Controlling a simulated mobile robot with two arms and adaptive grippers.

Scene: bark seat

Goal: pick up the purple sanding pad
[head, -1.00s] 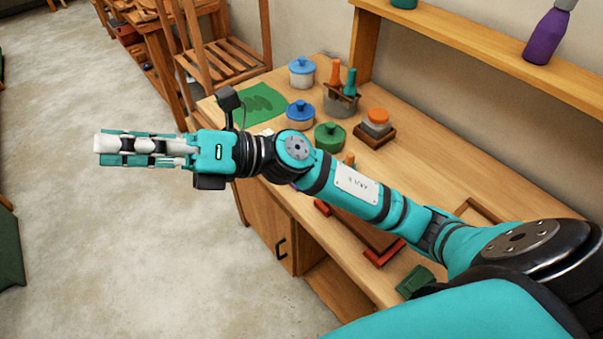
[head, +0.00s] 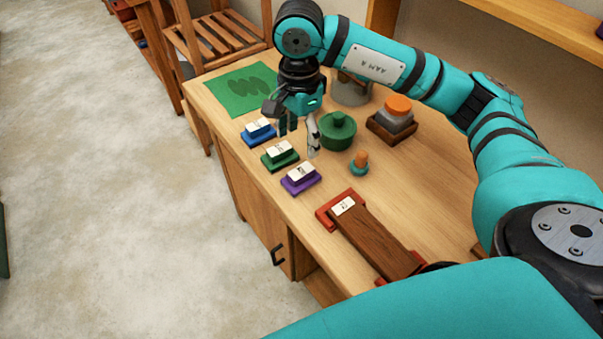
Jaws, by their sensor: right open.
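The purple sanding pad (head: 300,180) lies flat near the front edge of the workbench, with a pale label on top. It is the nearest to me in a row with a green pad (head: 279,156) and a blue pad (head: 258,131). My right gripper (head: 299,136) points down above the bench, beyond the purple pad and near the green pad and a green lidded pot (head: 338,131). Its fingers are apart with nothing between them. It is clear of the purple pad, which is fully visible. My left gripper is not in view.
A small orange-topped, teal-based item (head: 359,163) stands right of the purple pad. A wooden bar in red end pieces (head: 375,235) lies nearer to me. An orange-lidded jar (head: 397,107) stands farther back. A green mat (head: 243,90) covers the far left corner.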

